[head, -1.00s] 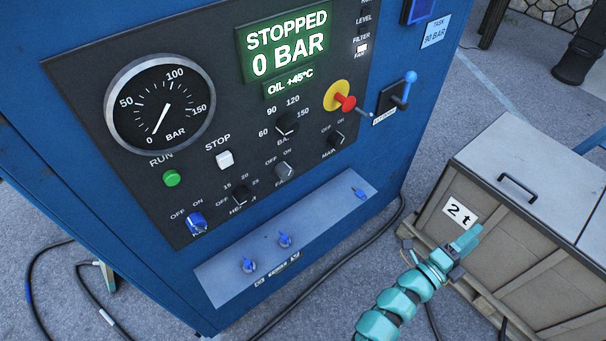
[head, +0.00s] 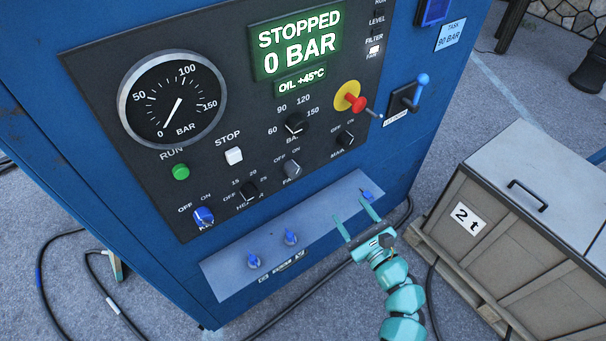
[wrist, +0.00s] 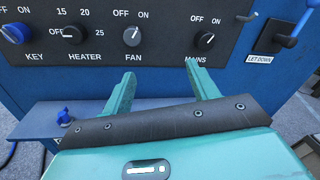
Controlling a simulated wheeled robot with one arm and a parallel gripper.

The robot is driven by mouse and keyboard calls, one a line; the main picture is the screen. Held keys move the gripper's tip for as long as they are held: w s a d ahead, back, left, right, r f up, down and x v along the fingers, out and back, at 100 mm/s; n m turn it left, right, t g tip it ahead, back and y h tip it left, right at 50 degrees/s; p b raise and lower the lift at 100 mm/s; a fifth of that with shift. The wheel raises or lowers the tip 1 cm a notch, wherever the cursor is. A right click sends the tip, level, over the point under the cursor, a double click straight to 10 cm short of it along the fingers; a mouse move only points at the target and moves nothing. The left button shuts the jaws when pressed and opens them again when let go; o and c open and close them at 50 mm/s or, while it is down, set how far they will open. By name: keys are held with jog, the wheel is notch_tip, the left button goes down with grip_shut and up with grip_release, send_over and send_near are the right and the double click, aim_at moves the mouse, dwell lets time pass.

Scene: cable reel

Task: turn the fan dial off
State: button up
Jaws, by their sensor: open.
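The fan dial (head: 292,168) is a small grey knob low on the dark control panel (head: 225,110), between the heater dial and the mains dial. My gripper (head: 351,211) is open and empty, below and right of the fan dial, apart from the panel. In the wrist view its two fingers (wrist: 159,69) point up at the panel, with the fan dial above the left finger.
The heater dial (wrist: 75,33), blue key switch (wrist: 16,33) and mains dial (wrist: 205,40) flank the fan dial. A grey ledge (head: 225,278) with blue fittings juts out below the panel. A red emergency knob (head: 355,103) and blue lever (head: 421,82) are higher right. A wooden crate (head: 500,235) stands right.

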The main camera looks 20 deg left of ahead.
jog(key=s+a+g+y, duration=0.2)
jog(key=a, duration=0.1)
jog(key=p, duration=0.5)
send_near(296, 174)
jog(key=x, duration=0.9)
jog(key=shift+w+a+r, duration=0.1)
jog(key=shift+w+a, duration=0.1)
jog(key=shift+a, duration=0.05)
jog(key=shift+c, duration=0.2)
jog(key=c, duration=1)
